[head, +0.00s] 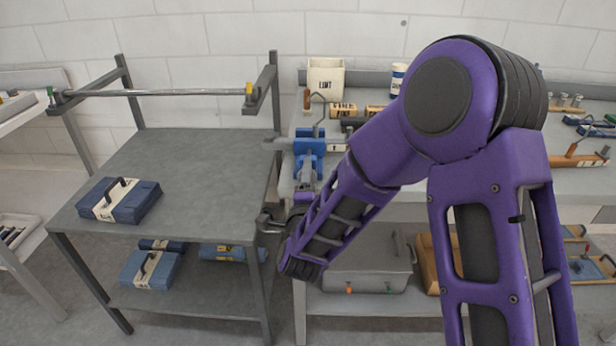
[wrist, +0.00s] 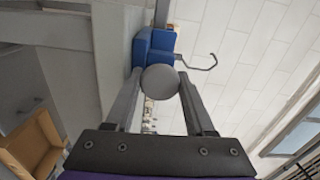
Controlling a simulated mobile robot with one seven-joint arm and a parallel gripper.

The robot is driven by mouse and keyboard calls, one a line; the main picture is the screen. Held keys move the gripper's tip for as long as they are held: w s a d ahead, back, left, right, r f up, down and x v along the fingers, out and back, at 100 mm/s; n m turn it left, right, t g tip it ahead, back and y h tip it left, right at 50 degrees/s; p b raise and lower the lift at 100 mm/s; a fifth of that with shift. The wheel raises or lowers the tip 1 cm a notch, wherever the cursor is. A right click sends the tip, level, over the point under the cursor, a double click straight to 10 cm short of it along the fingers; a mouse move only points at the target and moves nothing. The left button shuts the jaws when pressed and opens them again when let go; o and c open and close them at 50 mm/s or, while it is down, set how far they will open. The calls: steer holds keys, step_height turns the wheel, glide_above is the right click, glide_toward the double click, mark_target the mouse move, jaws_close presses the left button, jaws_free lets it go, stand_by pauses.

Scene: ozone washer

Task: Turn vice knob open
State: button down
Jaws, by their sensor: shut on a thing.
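The blue vice (head: 309,143) is mounted at the left front edge of the grey workbench, with a grey jaw beside it. In the wrist view the vice (wrist: 154,45) is straight ahead, behind its round grey knob (wrist: 160,82). My gripper (wrist: 158,88) has one finger on each side of the knob and is shut on it. The fingertips lie close against the knob's left and right sides. In the head view my purple arm hides most of the gripper, and I cannot make out the knob there.
A dark grey table (head: 200,165) stands at the left with a blue case (head: 119,201) on it and more cases on its lower shelf. A white box (head: 325,78) stands behind the vice. A grey bin (head: 370,268) sits below the bench. A bent metal rod (wrist: 200,62) sticks out near the vice.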

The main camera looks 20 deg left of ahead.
steer(key=n, duration=0.4)
steer(key=shift+n, duration=0.3)
steer(key=n, duration=0.4)
steer(key=shift+n, duration=0.3)
steer(key=n, duration=0.4)
steer(key=shift+n, duration=0.3)
steer(key=n, duration=0.4)
steer(key=shift+s+a, duration=0.1)
steer(key=n, duration=0.9)
steer(key=shift+a+n, duration=0.1)
steer(key=shift+n, duration=0.2)
steer(key=n+p, duration=0.1)
steer(key=n, duration=0.2)
steer(key=shift+n, duration=0.3)
steer(key=n+p, duration=0.2)
steer(key=n, duration=0.2)
steer(key=shift+n, duration=0.3)
steer(key=n+p, duration=0.3)
steer(key=n, duration=0.2)
steer(key=n+p, duration=0.3)
steer(key=n, duration=0.3)
steer(key=n+p, duration=0.1)
steer(key=n, duration=0.3)
steer(key=shift+f, duration=0.1)
steer(key=shift+n+p, duration=0.35)
steer(key=shift+n, duration=2.15)
